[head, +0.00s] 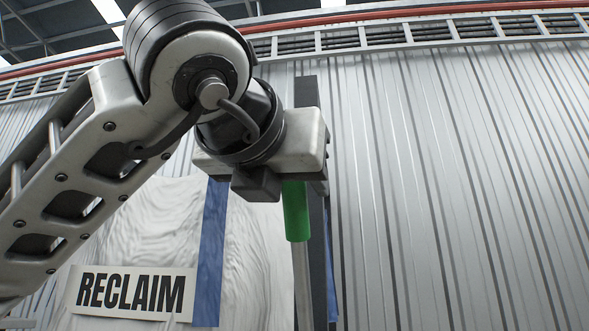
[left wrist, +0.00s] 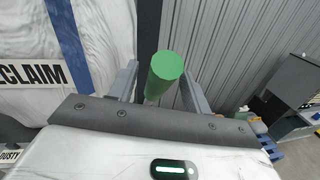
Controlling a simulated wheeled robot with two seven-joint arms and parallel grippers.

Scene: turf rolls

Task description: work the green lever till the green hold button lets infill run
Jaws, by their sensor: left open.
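The green lever grip (head: 296,212) hangs down from behind my left gripper (head: 290,175) in the head view, on a grey metal rod (head: 303,285). In the left wrist view the green grip (left wrist: 165,70) shows end-on, between the two grey fingers of the left gripper (left wrist: 160,80). The fingers are open, one on each side, with a visible gap on the right; whether the left finger touches is unclear. The gripper body hides the grip's upper part in the head view. The green hold button is not visible. My right gripper is out of view.
A dark upright post (head: 307,92) stands behind the lever against a corrugated metal wall (head: 440,180). A pale bulging sack with a blue strap (head: 209,260) and a RECLAIM sign (head: 131,293) is at left. A dark cabinet (left wrist: 289,82) stands at right in the wrist view.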

